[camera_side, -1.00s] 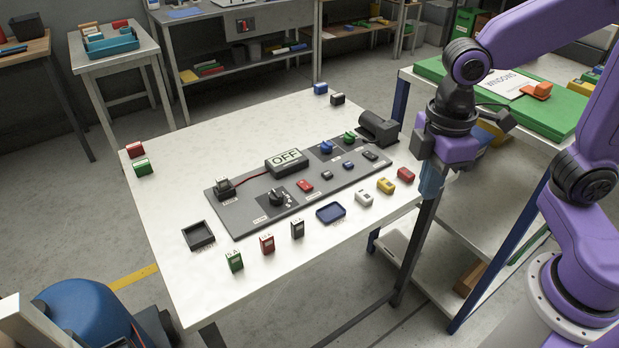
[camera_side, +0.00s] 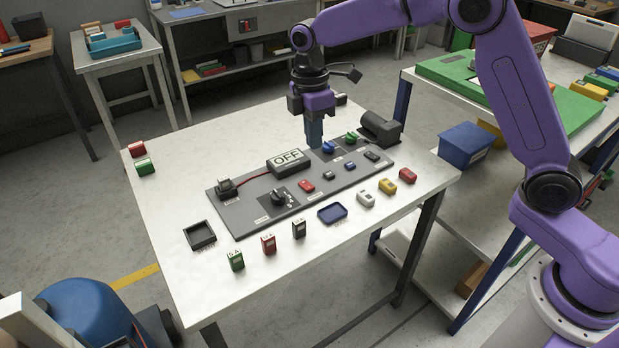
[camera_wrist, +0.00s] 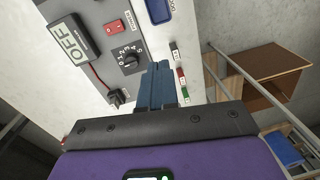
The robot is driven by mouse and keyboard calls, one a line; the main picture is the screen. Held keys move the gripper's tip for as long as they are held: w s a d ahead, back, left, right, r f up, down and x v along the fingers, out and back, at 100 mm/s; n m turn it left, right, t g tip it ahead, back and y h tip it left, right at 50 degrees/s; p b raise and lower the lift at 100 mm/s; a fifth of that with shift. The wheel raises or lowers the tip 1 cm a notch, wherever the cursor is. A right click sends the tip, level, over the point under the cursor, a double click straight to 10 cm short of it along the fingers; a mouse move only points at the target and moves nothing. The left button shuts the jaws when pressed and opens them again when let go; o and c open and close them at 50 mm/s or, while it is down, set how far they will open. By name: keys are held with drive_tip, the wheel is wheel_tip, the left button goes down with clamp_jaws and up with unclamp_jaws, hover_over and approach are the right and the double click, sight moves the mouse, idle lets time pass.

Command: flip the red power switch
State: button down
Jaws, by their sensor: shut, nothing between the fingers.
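The red power switch (camera_side: 306,186) is a small red rocker on the grey panel (camera_side: 248,213), in front of the OFF display (camera_side: 289,161). In the wrist view the red switch (camera_wrist: 113,27) shows at the upper left, beside the OFF display (camera_wrist: 68,42) and above the black dial (camera_wrist: 130,58). My gripper (camera_side: 313,146) has blue fingers pointing down, behind the panel's display and left of a blue knob in the side view. It is apart from the switch. In the wrist view my gripper (camera_wrist: 160,68) has its fingers together and empty.
On the panel are a blue knob (camera_side: 327,147), a green knob (camera_side: 351,137) and a black plug piece (camera_side: 226,187) with a red cable. A black motor-like block (camera_side: 380,129) stands at the panel's right end. Small coloured blocks and a blue tray (camera_side: 332,214) line the front.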

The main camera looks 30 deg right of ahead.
drive_tip(key=n, duration=0.1)
hover_over(310, 188)
drive_tip(key=w, duration=0.2)
wheel_tip(310, 188, down, 4)
drive_tip(key=shift+w+d+f, duration=0.1)
drive_tip(key=shift+f, duration=0.25)
drive_tip(key=shift+f, duration=0.1)
drive_tip(key=f, duration=0.4)
drive_tip(key=s+f, duration=0.1)
drive_tip(key=f, duration=0.8)
drive_tip(key=shift+s+f, duration=0.35)
drive_tip(key=shift+s, duration=0.05)
drive_tip(key=shift+f, duration=0.1)
drive_tip(key=shift+s+f, duration=0.1)
drive_tip(key=shift+f, duration=0.05)
